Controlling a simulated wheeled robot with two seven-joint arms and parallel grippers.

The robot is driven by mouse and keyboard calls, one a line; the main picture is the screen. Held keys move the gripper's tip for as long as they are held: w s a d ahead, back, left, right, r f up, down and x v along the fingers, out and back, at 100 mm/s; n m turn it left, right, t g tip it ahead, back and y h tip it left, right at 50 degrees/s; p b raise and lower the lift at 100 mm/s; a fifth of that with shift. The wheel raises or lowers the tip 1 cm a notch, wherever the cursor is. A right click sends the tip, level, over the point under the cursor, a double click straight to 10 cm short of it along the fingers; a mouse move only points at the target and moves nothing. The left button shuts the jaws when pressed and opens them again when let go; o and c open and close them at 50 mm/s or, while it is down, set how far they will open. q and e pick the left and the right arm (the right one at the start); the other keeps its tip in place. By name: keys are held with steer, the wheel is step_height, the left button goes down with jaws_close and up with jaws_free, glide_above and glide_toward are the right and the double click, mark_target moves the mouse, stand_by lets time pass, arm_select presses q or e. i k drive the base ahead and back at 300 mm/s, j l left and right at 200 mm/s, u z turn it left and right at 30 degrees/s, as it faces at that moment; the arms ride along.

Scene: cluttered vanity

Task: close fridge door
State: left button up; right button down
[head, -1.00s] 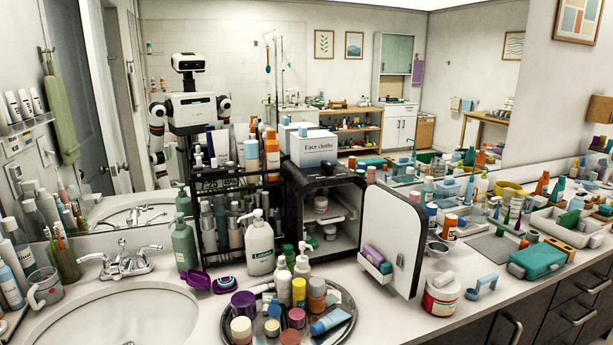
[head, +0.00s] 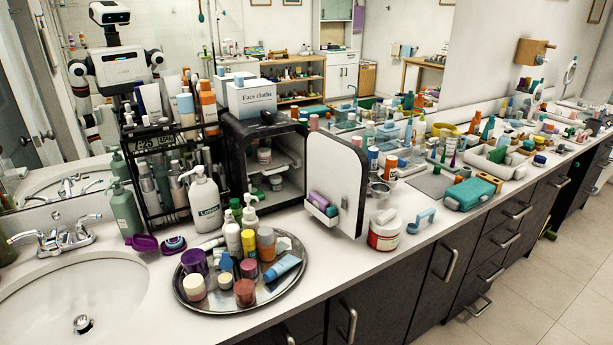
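The small black fridge (head: 236,165) stands on the counter against the mirror, with a white Face cloths box on top. Its door (head: 341,172), with a white inner face and dark rim, is wide open and swung out to the right. The door's inner shelf (head: 320,208) holds a purple and a green item. Jars and small containers stand on the shelves inside the fridge (head: 278,170). Neither of my grippers is in the head view; only my reflection (head: 122,65) shows in the mirror, without clear grippers.
A round metal tray (head: 188,303) of bottles and jars stands in front of the fridge. A white-and-red jar (head: 385,229) and a blue-handled item (head: 421,220) sit right of the door. A black rack (head: 150,208) and pump bottle (head: 204,206) stand left. Open floor lies at right.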

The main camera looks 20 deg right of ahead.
mark_target(336, 167)
steer(key=i+l+u, duration=0.1)
steer(key=l+u, duration=0.3)
steer(key=l, duration=0.25)
steer(key=l+u, duration=0.35)
steer(key=l, duration=0.35)
steer(key=l+u, duration=0.1)
steer(key=l, duration=2.05)
steer(key=k, duration=0.6)
